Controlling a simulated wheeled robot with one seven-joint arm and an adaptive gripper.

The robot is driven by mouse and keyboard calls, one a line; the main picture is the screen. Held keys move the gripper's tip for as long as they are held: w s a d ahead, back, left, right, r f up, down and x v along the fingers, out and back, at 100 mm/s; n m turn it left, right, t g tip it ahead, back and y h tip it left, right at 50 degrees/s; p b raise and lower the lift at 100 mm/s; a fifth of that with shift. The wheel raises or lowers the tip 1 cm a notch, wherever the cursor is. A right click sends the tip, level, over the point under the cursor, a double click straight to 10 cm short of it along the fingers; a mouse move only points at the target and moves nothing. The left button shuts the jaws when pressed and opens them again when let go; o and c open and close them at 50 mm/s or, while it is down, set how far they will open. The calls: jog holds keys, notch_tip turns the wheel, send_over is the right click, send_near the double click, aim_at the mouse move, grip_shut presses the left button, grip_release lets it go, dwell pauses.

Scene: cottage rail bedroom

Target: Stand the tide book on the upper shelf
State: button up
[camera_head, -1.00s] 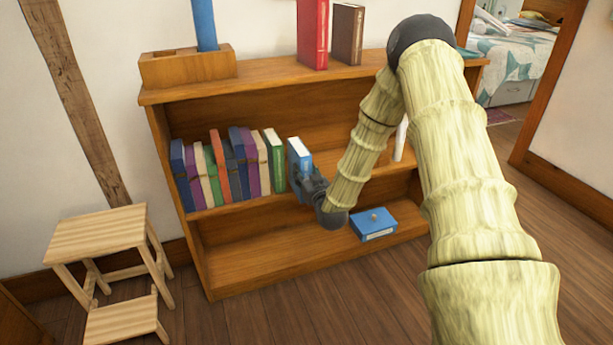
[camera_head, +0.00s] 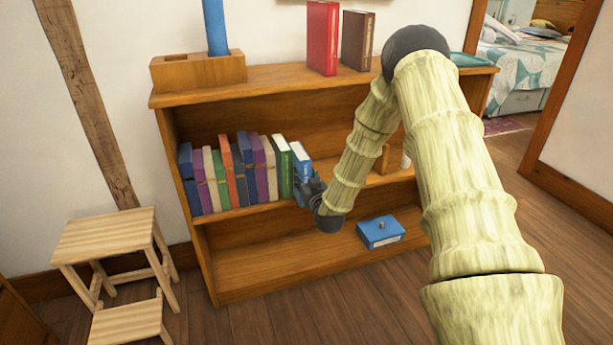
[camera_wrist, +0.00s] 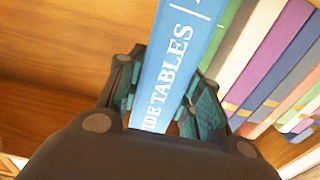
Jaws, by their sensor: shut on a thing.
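The tide book is a light blue book with "TIDE TABLES" on its spine, large in the wrist view (camera_wrist: 175,65). My gripper (camera_wrist: 165,110) is shut on it, one finger on each side of the spine. In the head view, the tide book (camera_head: 301,158) stands upright on the upper shelf (camera_head: 240,213), at the right end of the row of books and beside a green book (camera_head: 282,160). My gripper (camera_head: 308,187) is at its lower front. The book's base and its contact with the shelf are hidden by my gripper.
Several coloured books (camera_head: 230,175) stand in a row to the left. A wooden bookend (camera_head: 383,160) and a white object (camera_head: 405,160) are behind my arm to the right. A step stool (camera_head: 110,240) stands at left.

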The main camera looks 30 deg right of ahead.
dwell(0.4)
jog(key=o, duration=1.3)
jog(key=shift+f, duration=0.15)
jog(key=shift+s, duration=0.1)
jog(key=shift+p+v, duration=0.4)
jog(key=shift+v, duration=9)
